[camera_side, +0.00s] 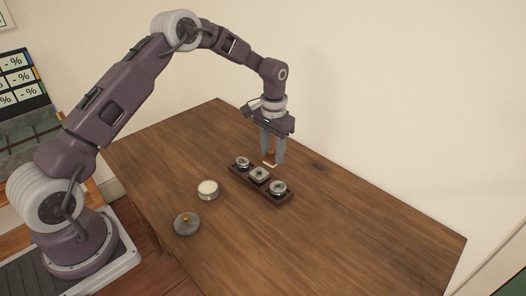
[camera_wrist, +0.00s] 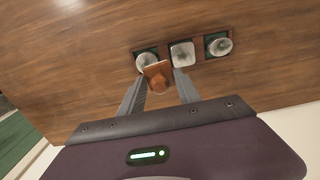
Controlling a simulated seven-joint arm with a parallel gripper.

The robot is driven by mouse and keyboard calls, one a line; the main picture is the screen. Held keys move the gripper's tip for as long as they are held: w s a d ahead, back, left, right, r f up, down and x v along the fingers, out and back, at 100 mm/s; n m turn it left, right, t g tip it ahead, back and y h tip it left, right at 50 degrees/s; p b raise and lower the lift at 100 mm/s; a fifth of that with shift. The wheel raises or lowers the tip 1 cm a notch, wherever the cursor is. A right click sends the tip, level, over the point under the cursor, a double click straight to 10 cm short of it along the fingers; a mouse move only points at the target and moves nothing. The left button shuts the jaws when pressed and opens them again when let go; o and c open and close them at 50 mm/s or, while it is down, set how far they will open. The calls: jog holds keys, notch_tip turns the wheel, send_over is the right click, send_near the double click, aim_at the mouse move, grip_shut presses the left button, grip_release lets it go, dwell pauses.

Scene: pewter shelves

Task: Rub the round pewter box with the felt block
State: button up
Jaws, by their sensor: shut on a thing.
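My gripper (camera_side: 272,154) is shut on the felt block (camera_side: 270,156), a small orange-brown block with a pale underside. The block also shows between the fingers in the wrist view (camera_wrist: 157,75). It is held behind the dark tray (camera_side: 289,202) in the side view, apparently clear of the boxes. The tray holds three pewter boxes in a row. The middle box (camera_side: 259,175) looks square. The end boxes look rounded: one at the right (camera_side: 278,187), one at the left (camera_side: 242,162). In the wrist view the block partly overlaps one rounded end box (camera_wrist: 146,61).
An open round tin (camera_side: 207,189) with cream-coloured contents stands left of the tray. A grey lid (camera_side: 187,225) with a brass knob lies nearer the table's front edge. The wooden table (camera_side: 360,230) is clear to the right, and a pale wall stands behind.

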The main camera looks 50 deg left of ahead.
jog(key=shift+f, duration=2.7)
jog(key=shift+d+f, duration=0.35)
jog(key=shift+f, duration=0.25)
jog(key=shift+d+f, duration=0.3)
jog(key=shift+f, duration=0.3)
grip_shut()
jog(key=shift+d, duration=2.25)
jog(key=shift+a, duration=2.75)
jog(key=shift+a+r, duration=0.1)
jog(key=shift+a, duration=0.1)
jog(key=shift+r, duration=3.95)
